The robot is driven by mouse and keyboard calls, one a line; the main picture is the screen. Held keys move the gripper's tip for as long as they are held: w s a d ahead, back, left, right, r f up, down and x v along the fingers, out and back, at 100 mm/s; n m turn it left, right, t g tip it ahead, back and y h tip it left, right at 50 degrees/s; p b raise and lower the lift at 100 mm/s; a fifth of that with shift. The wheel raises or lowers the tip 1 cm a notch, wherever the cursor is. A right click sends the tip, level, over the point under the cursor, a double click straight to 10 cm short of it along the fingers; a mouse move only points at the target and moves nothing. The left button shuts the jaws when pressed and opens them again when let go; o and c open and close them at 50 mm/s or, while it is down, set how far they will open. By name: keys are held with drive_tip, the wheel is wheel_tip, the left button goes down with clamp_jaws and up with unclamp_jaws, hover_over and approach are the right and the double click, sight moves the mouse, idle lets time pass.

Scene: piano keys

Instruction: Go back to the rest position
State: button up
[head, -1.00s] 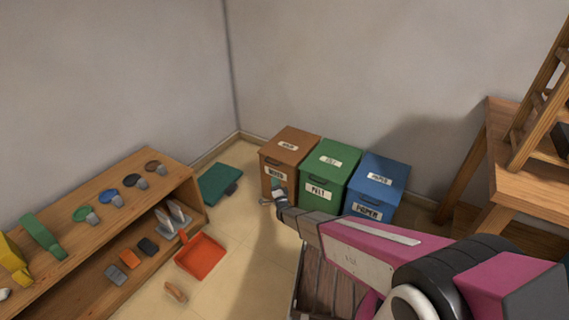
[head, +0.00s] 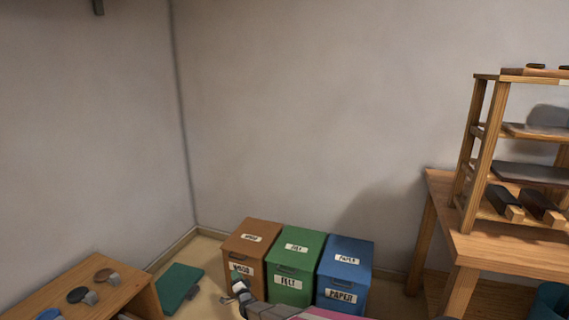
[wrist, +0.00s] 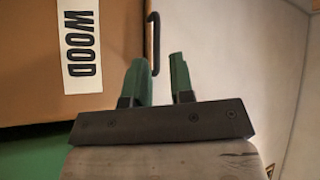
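My gripper (wrist: 160,75) shows in the wrist view with its two green fingers apart and nothing held between them. A thin black handle (wrist: 153,42) on the brown WOOD bin (wrist: 25,60) reaches to the gap near the left fingertip; I cannot tell if they touch. In the head view my gripper (head: 236,290) is at the bottom, in front of the brown WOOD bin (head: 240,249). Only the end of my arm shows there; the rest is below the picture.
A green FELT bin (head: 299,252) and a blue PAPER bin (head: 350,259) stand right of the brown one. A wooden shelf (head: 130,283) is at lower left, with a green dustpan-like thing (head: 176,286) beside it. A wooden table (head: 500,249) bearing a rack (head: 487,150) stands right.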

drive_tip(key=d+r+n+g+h, duration=0.1)
drive_tip(key=d+r+g+h, duration=0.2)
drive_tip(key=d, duration=0.4)
drive_tip(key=s+d+r+n+g+h, duration=0.1)
drive_tip(key=d+r+g, duration=0.25)
drive_tip(key=d, duration=0.45)
drive_tip(key=d+r+n+g+h, duration=0.2)
drive_tip(key=d+r+h, duration=0.1)
drive_tip(key=d+r, duration=0.3)
drive_tip(key=s+d+r+n+g+h, duration=0.1)
drive_tip(key=s+d+r+g, duration=0.4)
drive_tip(key=s+d, duration=0.5)
drive_tip(key=s+d+r+n+g+h, duration=0.1)
drive_tip(key=s+d+r+g, duration=0.4)
drive_tip(key=s+d, duration=0.6)
drive_tip(key=s+r+n, duration=0.1)
drive_tip(key=s, duration=0.2)
drive_tip(key=shift+s+d, duration=0.15)
drive_tip(key=shift+s, duration=0.2)
drive_tip(key=shift+r+g, duration=0.1)
drive_tip(key=shift+g, duration=0.15)
